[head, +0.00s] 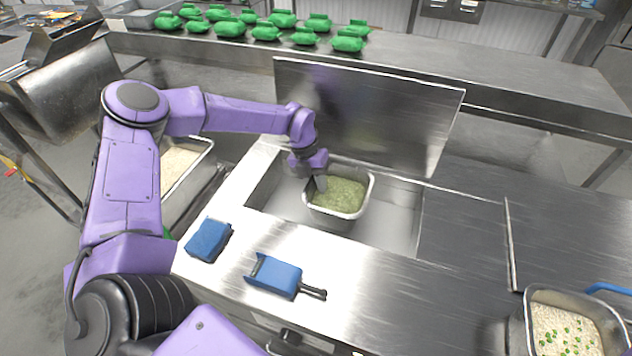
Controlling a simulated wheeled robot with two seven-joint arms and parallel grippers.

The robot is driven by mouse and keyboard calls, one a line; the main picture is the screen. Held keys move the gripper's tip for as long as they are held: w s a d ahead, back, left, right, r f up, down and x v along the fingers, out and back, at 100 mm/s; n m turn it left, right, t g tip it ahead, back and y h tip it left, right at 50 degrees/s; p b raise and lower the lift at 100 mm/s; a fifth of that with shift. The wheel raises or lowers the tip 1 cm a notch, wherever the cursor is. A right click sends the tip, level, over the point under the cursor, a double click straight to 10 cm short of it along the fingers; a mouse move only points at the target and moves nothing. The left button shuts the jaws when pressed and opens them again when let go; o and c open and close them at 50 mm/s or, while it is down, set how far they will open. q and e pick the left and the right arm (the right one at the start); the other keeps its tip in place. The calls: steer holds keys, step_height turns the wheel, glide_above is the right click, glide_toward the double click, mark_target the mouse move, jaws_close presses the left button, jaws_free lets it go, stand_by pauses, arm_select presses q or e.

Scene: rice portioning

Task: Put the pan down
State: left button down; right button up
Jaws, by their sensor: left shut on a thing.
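A metal pan (349,214) filled with a green, grainy food (341,194) is inside the sink-like opening (392,232) in the steel counter. My left arm reaches over the counter from the left. My left gripper (320,186) is shut on the pan at its left rear rim. The gripper's fingertips are small and partly hidden by the pan and wrist. I cannot tell whether the pan's underside touches anything. My right gripper does not show.
A raised steel lid (365,110) stands behind the opening. A pan of rice (565,332) is at lower right. Several green bags (265,31) sit on the back counter.

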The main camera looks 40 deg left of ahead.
mark_target(317, 197)
arm_select(q)
steer(key=f+b, duration=0.1)
steer(key=f, duration=0.1)
steer(key=f+b, duration=0.1)
steer(key=b, duration=0.1)
steer(key=shift+s+f, duration=0.4)
steer(key=shift+w+f, duration=0.2)
steer(key=c, duration=1)
jaws_free()
steer(key=shift+s, duration=0.15)
steer(key=shift+r, duration=0.1)
steer(key=v, duration=0.6)
steer(key=b+v, duration=0.1)
steer(key=v, duration=0.5)
steer(key=shift+s, duration=0.1)
